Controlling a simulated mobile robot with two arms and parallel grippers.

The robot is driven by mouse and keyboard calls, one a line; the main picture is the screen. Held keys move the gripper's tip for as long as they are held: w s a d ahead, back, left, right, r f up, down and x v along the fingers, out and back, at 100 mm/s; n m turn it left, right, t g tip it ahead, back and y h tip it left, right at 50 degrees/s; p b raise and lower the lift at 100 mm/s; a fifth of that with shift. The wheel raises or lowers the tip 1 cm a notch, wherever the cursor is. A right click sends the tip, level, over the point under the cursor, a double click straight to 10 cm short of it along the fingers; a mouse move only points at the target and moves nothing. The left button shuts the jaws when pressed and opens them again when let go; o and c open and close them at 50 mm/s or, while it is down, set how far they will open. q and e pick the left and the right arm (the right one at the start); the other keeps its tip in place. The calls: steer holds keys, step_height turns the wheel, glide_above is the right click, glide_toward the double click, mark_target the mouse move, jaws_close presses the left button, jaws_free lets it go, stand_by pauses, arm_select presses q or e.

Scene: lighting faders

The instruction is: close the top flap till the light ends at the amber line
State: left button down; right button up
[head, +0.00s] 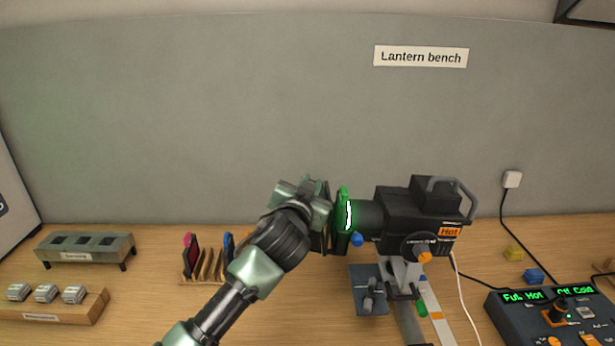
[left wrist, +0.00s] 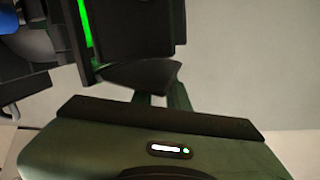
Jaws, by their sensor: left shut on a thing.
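A black stage lantern (head: 405,215) stands on a post and points left. At its front is a dark flap with a bright green edge (head: 344,192), which I take to be the top flap. A blue knob (head: 357,239) sits just below. My left gripper (head: 322,215) is at the lantern's front and shut on the dark flap; the grip itself is largely hidden by my wrist. In the left wrist view, the green-edged dark plate (left wrist: 120,35) is right at the fingers (left wrist: 150,78). I see neither the light's edge nor the amber line. My right gripper is out of view.
A control desk (head: 555,315) with green displays stands at the lower right. A rack of coloured pieces (head: 205,265) stands left of the lantern. A grey stand (head: 85,248) and a wooden block with metal pieces (head: 55,305) are further left. A white cable (head: 465,300) hangs beside the post.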

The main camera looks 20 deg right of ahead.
arm_select(q)
steer(key=m+p, duration=0.1)
steer(key=d+r+m+y+p, duration=0.1)
steer(key=m, duration=0.1)
steer(key=shift+s, duration=0.15)
steer(key=shift+s+d+r+m+y+p, duration=0.15)
steer(key=shift+d+m+y+p, duration=0.3)
steer(key=shift+m+p, duration=0.5)
steer(key=shift+d+m+g, duration=0.15)
steer(key=shift+m+g, duration=0.15)
steer(key=shift+m, duration=0.05)
steer(key=c, duration=1.4)
jaws_free()
steer(key=shift+o, duration=0.2)
steer(key=b+v, duration=0.2)
steer(key=v, duration=0.5)
steer(key=shift+s+b, duration=0.35)
steer(key=shift+s, duration=0.05)
